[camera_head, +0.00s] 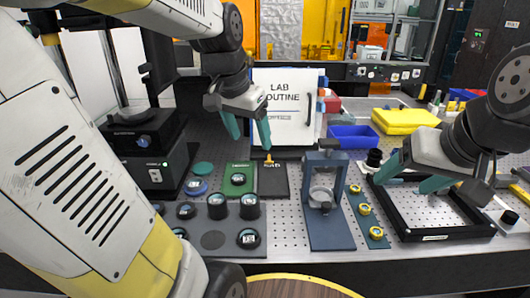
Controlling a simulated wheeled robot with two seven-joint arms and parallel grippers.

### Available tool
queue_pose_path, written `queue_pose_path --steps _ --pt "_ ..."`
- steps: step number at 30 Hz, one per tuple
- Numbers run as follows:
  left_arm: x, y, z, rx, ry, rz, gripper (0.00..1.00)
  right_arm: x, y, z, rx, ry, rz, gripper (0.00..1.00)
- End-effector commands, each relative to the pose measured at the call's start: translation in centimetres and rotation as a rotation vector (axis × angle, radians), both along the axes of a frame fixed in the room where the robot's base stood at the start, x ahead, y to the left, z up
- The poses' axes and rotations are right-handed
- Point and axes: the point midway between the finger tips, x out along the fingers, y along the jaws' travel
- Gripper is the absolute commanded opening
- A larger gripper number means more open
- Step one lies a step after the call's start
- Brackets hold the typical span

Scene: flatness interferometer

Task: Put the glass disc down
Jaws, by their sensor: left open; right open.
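Several disc-like pieces are in view, and I cannot tell which one is the task's glass disc. One small round glassy disc (238,179) lies on a green plate (239,190). A pale round piece (321,196) sits in the blue-grey upright stand (329,232). Another dark-rimmed disc (248,238) lies on the grey plate at the front. My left gripper (248,133) is open and empty, pointing down above the green plate and in front of the lab sign. My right gripper (413,177) is open and empty above the black frame's left part.
A black rectangular frame (434,236) lies on the perforated bench at right. A blue bin (353,137) and yellow stack (405,121) stand behind. Black cylinders (249,207) stand near the front. A black instrument (150,140) is at left. A round wooden top (290,287) shows below.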

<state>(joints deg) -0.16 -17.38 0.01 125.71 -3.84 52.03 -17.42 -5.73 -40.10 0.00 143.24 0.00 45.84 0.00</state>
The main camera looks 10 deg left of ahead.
Motion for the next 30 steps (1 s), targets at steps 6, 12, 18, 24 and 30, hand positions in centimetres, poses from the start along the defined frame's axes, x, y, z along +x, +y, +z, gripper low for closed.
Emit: queue_pose_path --steps 6,12,18,24,30 --pt "-6.7 -2.7 0.3 -0.128 -0.117 0.148 0.71 0.0 0.0 0.0 0.0 0.0 0.0 0.71" --pt "-9.3 -3.7 -0.3 -0.198 -0.157 0.213 0.71 0.0 0.0 0.0 0.0 0.0 0.0 0.71" --pt "-9.6 -3.8 -0.4 -0.207 -0.161 0.223 0.71 0.0 0.0 0.0 0.0 0.0 0.0 0.71" --pt "-9.6 -3.8 -0.4 -0.206 -0.161 0.223 0.71 0.0 0.0 0.0 0.0 0.0 0.0 0.71" --pt "-9.6 -3.8 -0.4 -0.206 -0.161 0.223 0.71 0.0 0.0 0.0 0.0 0.0 0.0 0.71"
